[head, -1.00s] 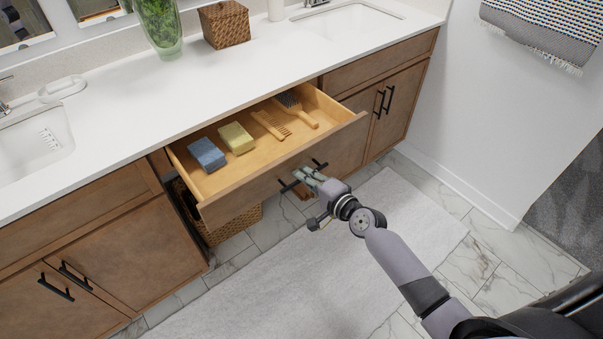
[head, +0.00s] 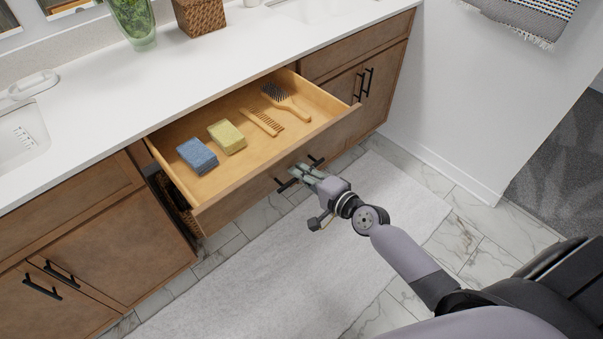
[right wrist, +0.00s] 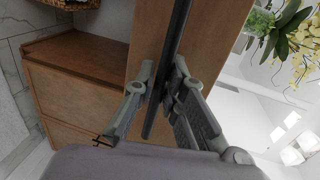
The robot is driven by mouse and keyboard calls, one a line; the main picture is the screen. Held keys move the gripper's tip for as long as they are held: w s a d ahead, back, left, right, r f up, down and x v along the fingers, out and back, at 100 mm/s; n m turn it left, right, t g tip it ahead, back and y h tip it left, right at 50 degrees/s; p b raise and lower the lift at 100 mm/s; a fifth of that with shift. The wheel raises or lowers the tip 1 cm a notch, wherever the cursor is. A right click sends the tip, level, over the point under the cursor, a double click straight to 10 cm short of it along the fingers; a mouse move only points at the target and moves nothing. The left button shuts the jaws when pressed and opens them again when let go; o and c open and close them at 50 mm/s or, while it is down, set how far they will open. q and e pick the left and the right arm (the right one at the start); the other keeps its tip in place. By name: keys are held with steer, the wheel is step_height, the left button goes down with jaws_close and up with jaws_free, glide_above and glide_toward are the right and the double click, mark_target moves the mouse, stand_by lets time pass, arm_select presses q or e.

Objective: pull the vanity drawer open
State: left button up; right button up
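The vanity drawer (head: 240,200) is pulled well out of the brown cabinet, its light wooden inside exposed. A dark bar handle (head: 285,185) is on its front. My right gripper (head: 302,172) is at the middle of this handle, in front of the drawer. In the right wrist view, the two fingers of the gripper (right wrist: 163,82) lie on either side of the black handle (right wrist: 178,40), closed on it, with the brown drawer front (right wrist: 150,35) behind. My left gripper is in neither view.
Inside the drawer lie a blue block (head: 197,155), a yellow block (head: 227,136), a wooden comb (head: 262,121) and a brush (head: 287,101). A white countertop (head: 200,85) is above. A pale rug (head: 250,275) covers the floor in front.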

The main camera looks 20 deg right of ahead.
steer(key=o, duration=0.3)
steer(key=shift+o, duration=0.2)
steer(key=v, duration=1.2)
steer(key=s+d+f+n+g+h, duration=0.1)
steer(key=s+d+f+n+g, duration=0.15)
steer(key=f, duration=0.75)
steer(key=s+d+f+n+g+h, duration=0.15)
steer(key=s+f, duration=0.25)
steer(key=f, duration=0.5)
steer(key=s+d+f+n+g+h, duration=0.2)
steer(key=s+f+n, duration=0.1)
steer(key=f, duration=0.7)
steer(key=s+a+f+n+g, duration=0.2)
steer(key=s+f+n, duration=0.1)
steer(key=s+f, duration=0.3)
steer(key=s+a+f+n+g, duration=0.3)
steer(key=s+f, duration=0.3)
steer(key=s, duration=0.5)
steer(key=s+a+f+n+g, duration=0.2)
steer(key=s+f, duration=0.3)
steer(key=s, duration=0.4)
steer(key=shift+a+f+n+g+h+p, duration=0.35)
steer(key=shift+f+n+g+h, duration=0.1)
steer(key=shift+n, duration=0.35)
